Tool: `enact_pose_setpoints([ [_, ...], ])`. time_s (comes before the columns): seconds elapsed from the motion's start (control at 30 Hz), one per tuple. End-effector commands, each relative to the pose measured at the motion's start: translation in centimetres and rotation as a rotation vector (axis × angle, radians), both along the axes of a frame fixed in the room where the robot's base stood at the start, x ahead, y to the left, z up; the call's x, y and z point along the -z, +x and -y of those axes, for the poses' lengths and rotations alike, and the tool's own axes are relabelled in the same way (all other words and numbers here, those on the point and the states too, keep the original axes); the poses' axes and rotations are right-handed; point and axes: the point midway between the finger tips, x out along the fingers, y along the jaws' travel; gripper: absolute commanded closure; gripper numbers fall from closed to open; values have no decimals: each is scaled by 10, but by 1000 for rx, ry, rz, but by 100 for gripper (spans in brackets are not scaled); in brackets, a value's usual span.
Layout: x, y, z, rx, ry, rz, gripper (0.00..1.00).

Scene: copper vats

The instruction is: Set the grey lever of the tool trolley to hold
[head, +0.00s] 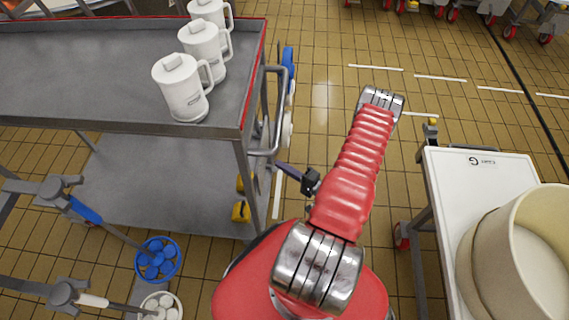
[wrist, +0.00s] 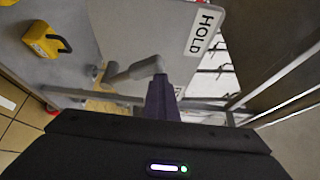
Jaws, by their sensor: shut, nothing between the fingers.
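The grey lever (wrist: 132,71) is in the wrist view, lying roughly across the picture with one end to the left. A white HOLD label (wrist: 204,32) is on the grey panel above and to the right of it. My gripper (wrist: 161,84) is shut and empty, its purple fingers ending right at the lever's right end. I cannot tell whether they touch it. In the head view my gripper (head: 281,166) points left at the end side of the grey tool trolley (head: 150,124). The lever cannot be made out in that view.
White lidded mugs (head: 184,88) stand on the trolley's top. A yellow padlock (wrist: 45,39) hangs left of the lever. A white cart (head: 480,177) with a large beige tub (head: 480,262) stands at right.

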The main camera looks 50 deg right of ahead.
Motion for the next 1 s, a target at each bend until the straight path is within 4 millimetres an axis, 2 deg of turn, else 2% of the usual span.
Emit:
enact_pose_setpoints([
  [0.03,7,-4,-12,-14,19,-19,100],
  [0.47,6,-3,-11,-15,20,-19,100],
  [0.67,-5,1,-1,-14,16,-15,100],
  [0.9,-28,8,25,-3,3,-2,100],
  [1.0,-21,-4,28,2,6,-3,100],
])
